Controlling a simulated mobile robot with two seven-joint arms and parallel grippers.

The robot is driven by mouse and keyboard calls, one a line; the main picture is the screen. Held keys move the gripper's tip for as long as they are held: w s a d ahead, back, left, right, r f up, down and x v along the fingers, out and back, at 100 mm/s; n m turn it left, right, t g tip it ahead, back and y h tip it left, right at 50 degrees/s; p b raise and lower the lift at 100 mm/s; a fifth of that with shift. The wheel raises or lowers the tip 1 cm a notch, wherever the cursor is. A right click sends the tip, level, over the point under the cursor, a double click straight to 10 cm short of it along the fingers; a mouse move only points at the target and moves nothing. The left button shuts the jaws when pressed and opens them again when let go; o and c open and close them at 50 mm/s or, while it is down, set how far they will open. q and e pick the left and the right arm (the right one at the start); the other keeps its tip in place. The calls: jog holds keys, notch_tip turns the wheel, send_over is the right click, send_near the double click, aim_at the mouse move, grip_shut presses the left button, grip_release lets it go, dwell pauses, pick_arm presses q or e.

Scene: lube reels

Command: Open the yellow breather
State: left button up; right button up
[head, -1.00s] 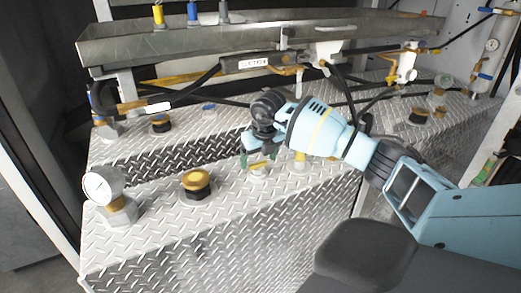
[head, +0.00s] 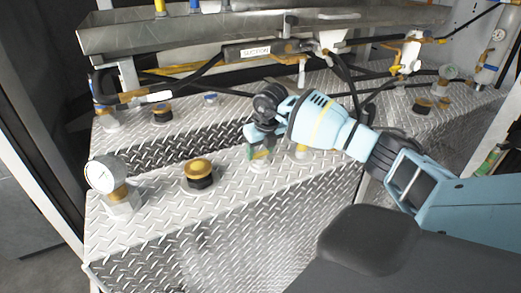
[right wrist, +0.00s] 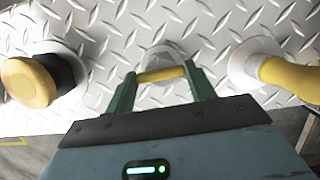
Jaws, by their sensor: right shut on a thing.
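The yellow breather (right wrist: 162,75) shows in the right wrist view as a short yellow piece above a round pale base on the diamond-plate deck. My right gripper (right wrist: 160,76) has its green fingers closed on the two ends of the yellow piece. In the head view my right gripper (head: 260,150) points down over this fitting, and fingers and wrist hide most of it. I cannot tell whether the breather has turned or lifted. My left gripper is not in view.
A black fitting with a yellow cap (head: 199,172) stands left of the gripper, with a pressure gauge (head: 103,174) farther left. A yellow pipe (right wrist: 290,76) stands close on the right. Hoses and a metal trough (head: 200,38) run behind.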

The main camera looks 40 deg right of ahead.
jog(key=n+y, duration=0.1)
jog(key=n, duration=0.2)
jog(key=shift+d+n+b, duration=0.1)
jog(key=shift+n+b, duration=0.2)
jog(key=shift+n, duration=0.1)
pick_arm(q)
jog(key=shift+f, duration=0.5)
pick_arm(e)
jog(key=shift+n+y, duration=0.3)
jog(key=shift+n, duration=0.7)
